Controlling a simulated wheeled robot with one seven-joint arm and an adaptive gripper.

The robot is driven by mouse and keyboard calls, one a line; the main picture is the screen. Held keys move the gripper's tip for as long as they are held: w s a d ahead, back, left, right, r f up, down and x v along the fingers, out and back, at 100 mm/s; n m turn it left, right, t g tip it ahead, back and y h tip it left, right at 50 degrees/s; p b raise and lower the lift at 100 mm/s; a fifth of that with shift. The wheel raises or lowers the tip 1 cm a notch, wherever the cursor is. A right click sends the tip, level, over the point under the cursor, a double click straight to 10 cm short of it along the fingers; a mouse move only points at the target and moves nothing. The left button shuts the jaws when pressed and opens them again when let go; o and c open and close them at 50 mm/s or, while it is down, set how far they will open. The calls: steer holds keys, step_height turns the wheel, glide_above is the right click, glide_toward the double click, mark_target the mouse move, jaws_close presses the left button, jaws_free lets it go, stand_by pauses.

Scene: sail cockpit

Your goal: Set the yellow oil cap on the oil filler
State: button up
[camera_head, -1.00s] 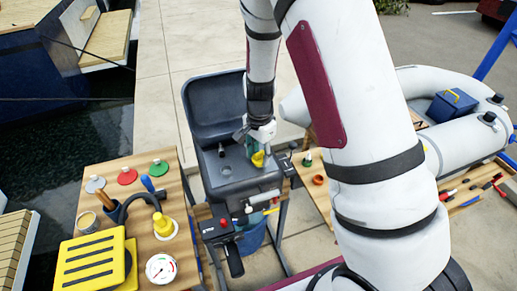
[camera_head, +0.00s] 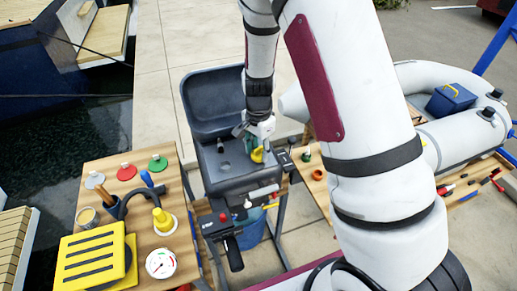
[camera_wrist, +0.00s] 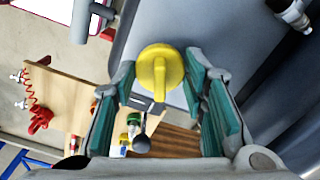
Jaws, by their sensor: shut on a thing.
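The yellow oil cap (camera_wrist: 158,76) is round with a raised grip bar. It sits between the green-padded fingers of my gripper (camera_wrist: 160,66), which is shut on it. In the head view the cap (camera_head: 257,155) shows at my gripper (camera_head: 254,148), over the right side of the dark grey engine housing (camera_head: 215,186). I cannot tell the gap between the cap and the housing. A small round grey spot (camera_head: 225,166) lies on the housing to the left of the cap; I cannot tell whether it is the oil filler.
A wooden table (camera_head: 144,262) at left holds coloured caps, a yellow piece on a white base (camera_head: 163,221), a gauge (camera_head: 160,264) and a yellow case (camera_head: 90,259). The raised grey cover (camera_head: 212,98) stands behind my gripper. An inflatable boat (camera_head: 450,138) lies at right.

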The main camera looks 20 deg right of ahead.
mark_target(258, 148)
steer(key=shift+f, duration=0.7)
stand_by(0.8)
steer(key=o, duration=0.7)
steer(key=shift+r, duration=0.1)
steer(key=shift+r+p, duration=1.75)
steer(key=shift+r, duration=3.7)
